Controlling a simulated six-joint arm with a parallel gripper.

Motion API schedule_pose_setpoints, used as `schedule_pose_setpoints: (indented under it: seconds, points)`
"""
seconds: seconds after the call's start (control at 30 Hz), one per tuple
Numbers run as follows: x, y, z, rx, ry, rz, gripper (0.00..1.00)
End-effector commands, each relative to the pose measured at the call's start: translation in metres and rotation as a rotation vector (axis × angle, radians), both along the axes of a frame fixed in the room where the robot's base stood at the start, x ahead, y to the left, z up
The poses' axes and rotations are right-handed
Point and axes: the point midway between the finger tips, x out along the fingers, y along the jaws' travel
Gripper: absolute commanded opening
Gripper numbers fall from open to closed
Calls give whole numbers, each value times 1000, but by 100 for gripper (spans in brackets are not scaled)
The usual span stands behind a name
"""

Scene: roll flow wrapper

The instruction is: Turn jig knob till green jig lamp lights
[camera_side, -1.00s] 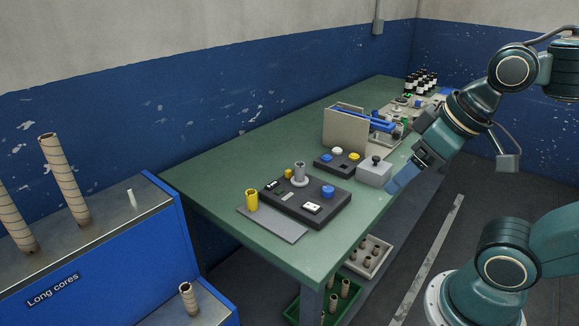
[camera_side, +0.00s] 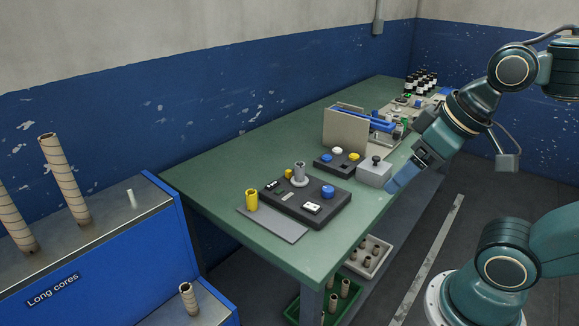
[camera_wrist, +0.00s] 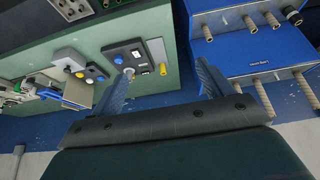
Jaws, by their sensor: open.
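A dark jig panel (camera_side: 335,205) lies on the green bench. It carries a round blue knob (camera_side: 327,191), an upright grey post (camera_side: 299,172), a small yellow block and a white-faced part (camera_side: 312,208). The blue knob also shows in the wrist view (camera_wrist: 118,59). I cannot make out a lit green lamp on this panel. My gripper (camera_side: 391,189) hangs off the bench's right edge, apart from the panel. In the wrist view its two fingers (camera_wrist: 163,66) are spread wide with nothing held.
A yellow cup (camera_side: 251,200) stands on a grey plate left of the panel. A smaller button box (camera_side: 338,162) and a pale box with a black knob (camera_side: 374,173) sit behind it. A blue rack (camera_side: 100,250) holds cardboard cores. The bench's front left is clear.

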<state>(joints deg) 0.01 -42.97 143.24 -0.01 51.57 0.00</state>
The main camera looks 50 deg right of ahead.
Motion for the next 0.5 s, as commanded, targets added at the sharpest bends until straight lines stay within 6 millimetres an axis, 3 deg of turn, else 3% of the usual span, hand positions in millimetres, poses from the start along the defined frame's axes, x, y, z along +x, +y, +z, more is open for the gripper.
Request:
schedule_pose_setpoints:
  seconds: [0.03, 0.17, 0.5]
  points:
    - [0, 0, 0, 0, 0, 0, 79]
    - [1, 0, 0, -2, 1, 1, 57]
    - [28, -9, 10, -48, 48, 56, 57]
